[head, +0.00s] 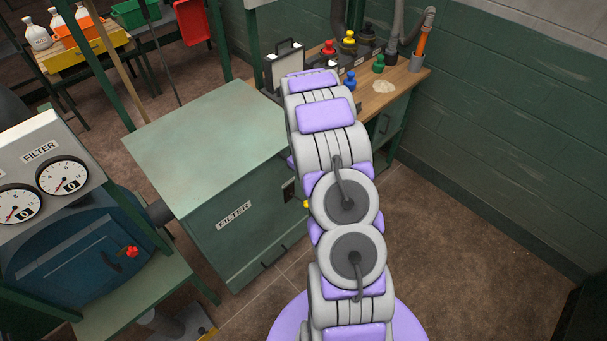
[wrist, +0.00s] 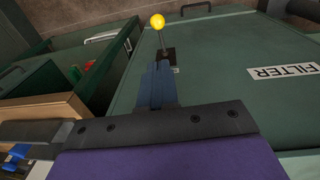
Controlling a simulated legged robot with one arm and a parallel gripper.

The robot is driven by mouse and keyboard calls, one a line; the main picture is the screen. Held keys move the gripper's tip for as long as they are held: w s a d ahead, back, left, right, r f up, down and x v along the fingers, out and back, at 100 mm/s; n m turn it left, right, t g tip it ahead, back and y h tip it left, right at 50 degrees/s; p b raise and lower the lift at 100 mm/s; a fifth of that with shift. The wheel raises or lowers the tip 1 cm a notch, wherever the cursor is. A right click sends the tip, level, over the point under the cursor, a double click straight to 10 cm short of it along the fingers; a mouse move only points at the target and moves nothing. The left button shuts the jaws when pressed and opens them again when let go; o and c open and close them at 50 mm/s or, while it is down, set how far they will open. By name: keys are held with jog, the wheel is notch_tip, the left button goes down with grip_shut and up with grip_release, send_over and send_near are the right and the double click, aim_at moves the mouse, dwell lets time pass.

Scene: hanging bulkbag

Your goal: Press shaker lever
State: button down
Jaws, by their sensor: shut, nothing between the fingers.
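A lever with a yellow ball knob (wrist: 157,20), which I take to be the shaker lever, stands on a dark plate on the green filter cabinet (wrist: 215,65) in the wrist view. My gripper (wrist: 158,68) is shut and empty, its blue-grey fingers pointing at the base of the lever. The fingertips overlap the area just below the plate; I cannot tell whether they touch it. In the head view a bit of the yellow knob (head: 306,204) shows at the left edge of my arm, beside the filter cabinet (head: 235,213). My arm hides the gripper there.
A wooden-topped bench (head: 405,84) with colored knobs stands behind the arm, against the green wall. At the left is a gauge panel (head: 45,185) over a blue hatch with a red knob (head: 132,251). Brown floor (head: 450,250) is clear at the right.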

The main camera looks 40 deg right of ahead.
jog(key=b, duration=0.3)
send_over(300, 200)
jog(key=s, duration=0.3)
notch_tip(300, 200, down, 16)
jog(key=shift+a+f, duration=0.1)
jog(key=shift+s+f, duration=0.1)
jog(key=shift+s, duration=0.05)
jog(key=shift+s+f+p, duration=0.6)
jog(key=shift+f+p, duration=0.05)
jog(key=shift+f, duration=0.05)
notch_tip(300, 200, down, 7)
jog(key=s+p, duration=0.1)
jog(key=s, duration=0.1)
jog(key=shift+s, duration=0.15)
jog(key=shift+f, duration=0.1)
jog(key=shift+p, duration=0.3)
